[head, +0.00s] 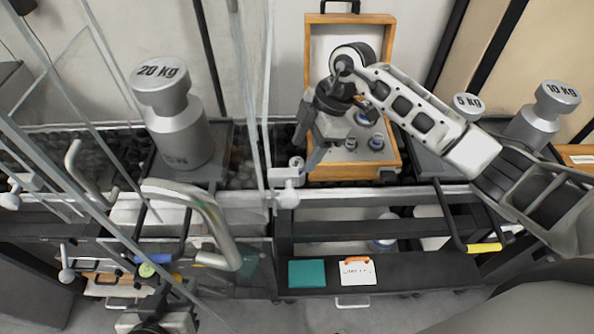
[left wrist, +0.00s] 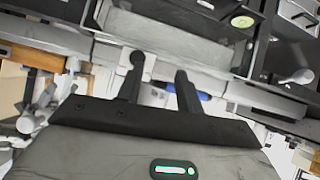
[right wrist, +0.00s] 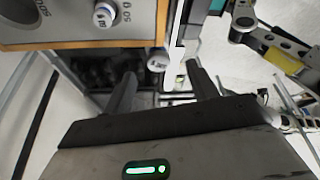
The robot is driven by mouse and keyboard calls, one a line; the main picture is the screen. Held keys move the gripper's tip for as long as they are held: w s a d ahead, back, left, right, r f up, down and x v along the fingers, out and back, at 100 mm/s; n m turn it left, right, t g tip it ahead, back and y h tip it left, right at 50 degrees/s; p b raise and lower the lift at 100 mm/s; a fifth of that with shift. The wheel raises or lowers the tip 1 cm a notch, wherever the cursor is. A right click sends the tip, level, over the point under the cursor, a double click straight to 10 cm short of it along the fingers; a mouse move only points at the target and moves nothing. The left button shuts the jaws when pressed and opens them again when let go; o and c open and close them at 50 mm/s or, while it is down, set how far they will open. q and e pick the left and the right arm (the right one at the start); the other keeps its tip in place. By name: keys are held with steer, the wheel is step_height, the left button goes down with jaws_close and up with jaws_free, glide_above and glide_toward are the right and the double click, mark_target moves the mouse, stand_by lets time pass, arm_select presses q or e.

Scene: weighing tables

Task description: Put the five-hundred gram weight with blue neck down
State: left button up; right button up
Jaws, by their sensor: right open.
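My right gripper (head: 307,148) is open over the left front of the wooden weight case (head: 393,163). Just below its fingertips is a small silver round-topped object (head: 297,163), apparently a weight. In the right wrist view a small round weight top (right wrist: 157,62) shows between and beyond the open fingers (right wrist: 160,85); I cannot tell its neck colour or what it stands on. Blue-necked silver weights (head: 376,141) stand in the case, one also in the right wrist view (right wrist: 103,15). My left gripper (left wrist: 158,75) is open and empty, low at the left.
A large 20 kg weight (head: 176,120) stands at the left behind glass panels. A 5 kg (head: 468,106) and a 10 kg weight (head: 545,112) stand at the right. A teal card (head: 307,273) and a white note (head: 357,271) lie on the dark front shelf.

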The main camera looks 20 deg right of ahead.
mark_target(296, 162)
steer(key=x, duration=0.5)
steer(key=shift+a+f, duration=0.1)
steer(key=c, duration=1.1)
steer(key=shift+w, duration=0.1)
jaws_close()
steer(key=shift+r, duration=0.2)
